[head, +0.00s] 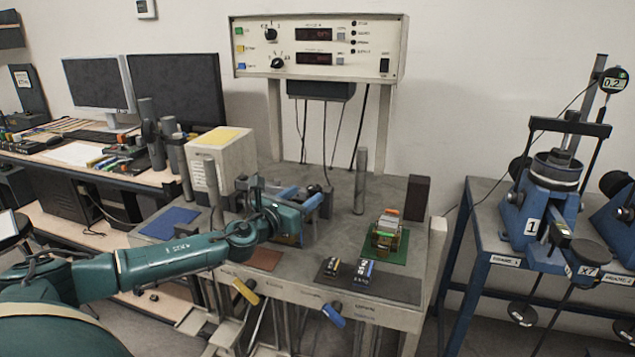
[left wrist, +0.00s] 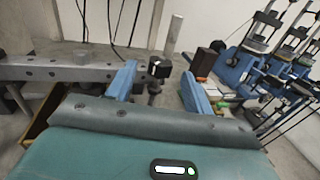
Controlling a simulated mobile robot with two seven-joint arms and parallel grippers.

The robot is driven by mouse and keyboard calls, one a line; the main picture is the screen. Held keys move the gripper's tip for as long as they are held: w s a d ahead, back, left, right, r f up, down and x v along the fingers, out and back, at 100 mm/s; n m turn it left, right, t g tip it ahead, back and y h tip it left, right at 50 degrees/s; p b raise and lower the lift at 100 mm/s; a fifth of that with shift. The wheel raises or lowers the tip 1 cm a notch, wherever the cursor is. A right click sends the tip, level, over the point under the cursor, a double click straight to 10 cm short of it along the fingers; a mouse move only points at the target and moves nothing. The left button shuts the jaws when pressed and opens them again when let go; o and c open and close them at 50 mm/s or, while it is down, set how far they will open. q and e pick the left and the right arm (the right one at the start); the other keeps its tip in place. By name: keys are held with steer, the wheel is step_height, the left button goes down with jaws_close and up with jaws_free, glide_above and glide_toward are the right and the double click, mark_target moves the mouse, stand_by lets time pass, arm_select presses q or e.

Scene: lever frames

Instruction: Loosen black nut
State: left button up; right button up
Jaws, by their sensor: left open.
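My left gripper (head: 300,197) is over the grey workbench in the head view, its arm reaching in from the left. In the left wrist view its two blue fingers (left wrist: 157,76) stand wide apart. A small black block-like piece with a pale face, seemingly the black nut (left wrist: 160,68), shows between the fingertips on or near a dark upright stem (left wrist: 154,88). I see a gap on both sides of it; whether it lies at fingertip depth I cannot tell. In the head view the nut is not clearly visible behind the gripper. My right gripper is not in view.
A long grey beam (left wrist: 70,72) lies just left of the fingers. The workbench (head: 340,228) holds a metal post (head: 360,182), a green mat (head: 398,252) with a small stacked device, and a dark block (head: 416,198). A control box (head: 318,48) stands above the bench back.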

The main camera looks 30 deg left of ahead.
mark_target(310, 192)
arm_select(q)
steer(key=w, duration=0.6)
steer(key=shift+d, duration=0.15)
steer(key=shift+c, duration=0.4)
steer(key=c, duration=0.9)
